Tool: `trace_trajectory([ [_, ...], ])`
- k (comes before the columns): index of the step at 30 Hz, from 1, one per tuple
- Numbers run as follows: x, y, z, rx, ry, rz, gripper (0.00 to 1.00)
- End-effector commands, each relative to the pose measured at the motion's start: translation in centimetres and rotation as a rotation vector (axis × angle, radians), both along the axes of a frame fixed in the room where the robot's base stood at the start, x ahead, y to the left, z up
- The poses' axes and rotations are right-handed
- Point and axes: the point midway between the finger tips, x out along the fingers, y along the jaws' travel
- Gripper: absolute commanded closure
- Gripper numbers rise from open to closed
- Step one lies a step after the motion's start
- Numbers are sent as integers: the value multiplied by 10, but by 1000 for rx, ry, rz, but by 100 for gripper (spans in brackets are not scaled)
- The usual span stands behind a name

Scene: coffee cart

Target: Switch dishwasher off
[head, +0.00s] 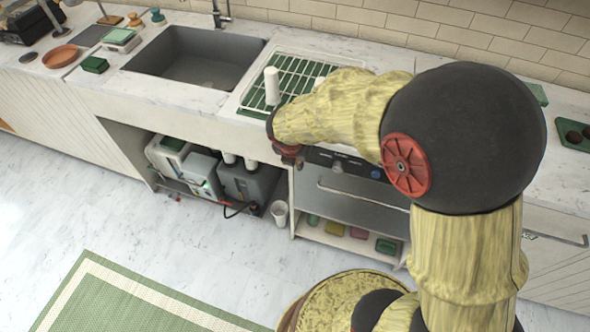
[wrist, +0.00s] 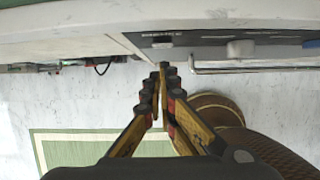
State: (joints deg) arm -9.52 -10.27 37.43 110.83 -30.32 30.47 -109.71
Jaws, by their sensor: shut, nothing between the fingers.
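The dishwasher (head: 350,195) is a grey-fronted machine under the counter in the head view, partly covered by my arm. Its dark control panel (head: 318,157) runs along the top, with a knob (head: 338,165) near the middle. In the head view my gripper (head: 287,152) is at the panel's left end, partly hidden.
A bar handle (wrist: 245,69) crosses the dishwasher front below the panel. The counter edge (wrist: 60,25) overhangs above. A green dish rack (head: 290,75) and a sink (head: 195,58) are on the counter. Canisters (head: 245,182) and a small bin (head: 279,212) stand left. Floor in front is free.

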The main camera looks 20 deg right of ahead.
Motion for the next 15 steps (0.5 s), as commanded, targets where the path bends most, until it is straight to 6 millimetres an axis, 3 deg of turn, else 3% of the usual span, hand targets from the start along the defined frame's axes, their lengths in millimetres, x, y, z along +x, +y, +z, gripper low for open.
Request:
trace_trajectory([
  [15,9,-7,2,0,0,1,100],
])
